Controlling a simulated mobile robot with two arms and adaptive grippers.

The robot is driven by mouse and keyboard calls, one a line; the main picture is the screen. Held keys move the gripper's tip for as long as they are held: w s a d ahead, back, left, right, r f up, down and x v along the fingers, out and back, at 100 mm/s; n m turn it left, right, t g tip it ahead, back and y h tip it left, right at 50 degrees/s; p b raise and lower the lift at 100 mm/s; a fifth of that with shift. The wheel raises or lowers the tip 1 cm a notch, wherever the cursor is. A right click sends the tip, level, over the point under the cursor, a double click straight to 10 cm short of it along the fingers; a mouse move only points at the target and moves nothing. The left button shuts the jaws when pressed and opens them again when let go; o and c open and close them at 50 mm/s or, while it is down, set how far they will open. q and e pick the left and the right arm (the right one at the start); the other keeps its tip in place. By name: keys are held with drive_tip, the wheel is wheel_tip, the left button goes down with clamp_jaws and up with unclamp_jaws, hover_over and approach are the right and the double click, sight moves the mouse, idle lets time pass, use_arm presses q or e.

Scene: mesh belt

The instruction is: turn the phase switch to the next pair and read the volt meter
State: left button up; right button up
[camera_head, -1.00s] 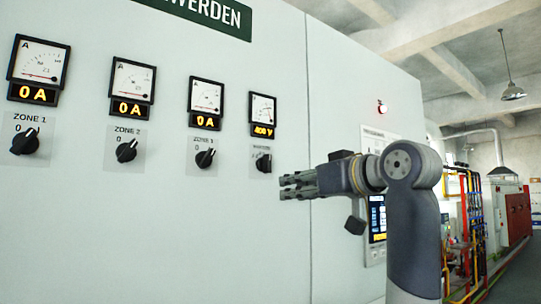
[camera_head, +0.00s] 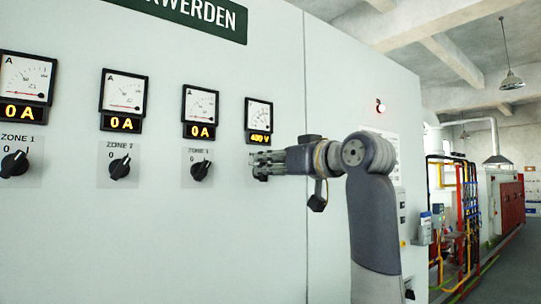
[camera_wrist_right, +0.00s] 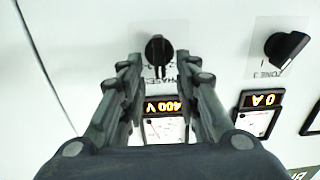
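The volt meter (camera_head: 259,114) is the rightmost dial on the pale cabinet front. Its orange display (camera_head: 259,138) reads 400 V; the needle is too small to read. The display also shows upside down in the right wrist view (camera_wrist_right: 166,107). The black phase switch (camera_wrist_right: 158,52) is below the meter and mostly hidden behind my right gripper in the head view. My right gripper (camera_head: 256,164) is open. In the right wrist view its fingertips (camera_wrist_right: 159,60) lie on either side of the switch, with visible gaps; contact cannot be told. My left gripper is not in view.
Three ammeters with 0 A displays (camera_head: 122,123) stand to the left, with zone switches (camera_head: 120,168) below. The zone 3 switch (camera_wrist_right: 287,48) is close beside my right gripper. A red lamp (camera_head: 380,106) and coloured pipes (camera_head: 465,215) are to the right.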

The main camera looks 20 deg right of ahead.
drive_tip(key=shift+w+a, duration=0.1)
drive_tip(key=shift+w, duration=0.15)
clamp_jaws()
drive_tip(key=shift+w+d+f+m+b, duration=0.1)
drive_tip(key=shift+d+m+b, duration=0.2)
drive_tip(key=shift+m, duration=1.2)
drive_tip(key=shift+d+f+m+b, duration=0.1)
drive_tip(key=shift+m+b, duration=0.25)
drive_tip(key=shift+m, duration=1.15)
drive_tip(key=shift+w+d+f+m+b, duration=0.15)
drive_tip(key=shift+m+b, duration=0.2)
drive_tip(key=shift+m, duration=1.15)
drive_tip(key=shift+s+r, duration=0.1)
